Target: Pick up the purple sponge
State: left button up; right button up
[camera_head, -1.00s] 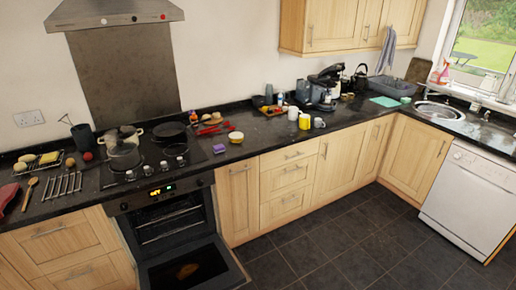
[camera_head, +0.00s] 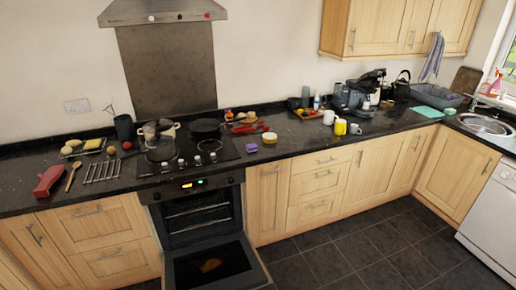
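The purple sponge (camera_head: 252,148) lies on the dark granite worktop (camera_head: 300,139), just right of the hob (camera_head: 187,155) and close to the worktop's front edge. It sits apart from the things around it, in front of and left of a pale round bowl (camera_head: 270,138). Neither of my grippers shows in the head view.
Red-handled utensils (camera_head: 250,128) lie behind the sponge. Mugs (camera_head: 340,127) stand further right. Pans (camera_head: 205,129) are on the hob. The oven door (camera_head: 212,268) hangs open, jutting out over the floor below and left of the sponge. The dark floor (camera_head: 345,243) to the right is clear.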

aim_at(250, 147)
jog(key=z, duration=0.65)
jog(key=i, duration=0.8)
jog(key=z, duration=0.75)
jog(key=i, duration=0.8)
jog(key=u, duration=0.75)
jog(key=i, duration=1)
jog(key=u, duration=0.9)
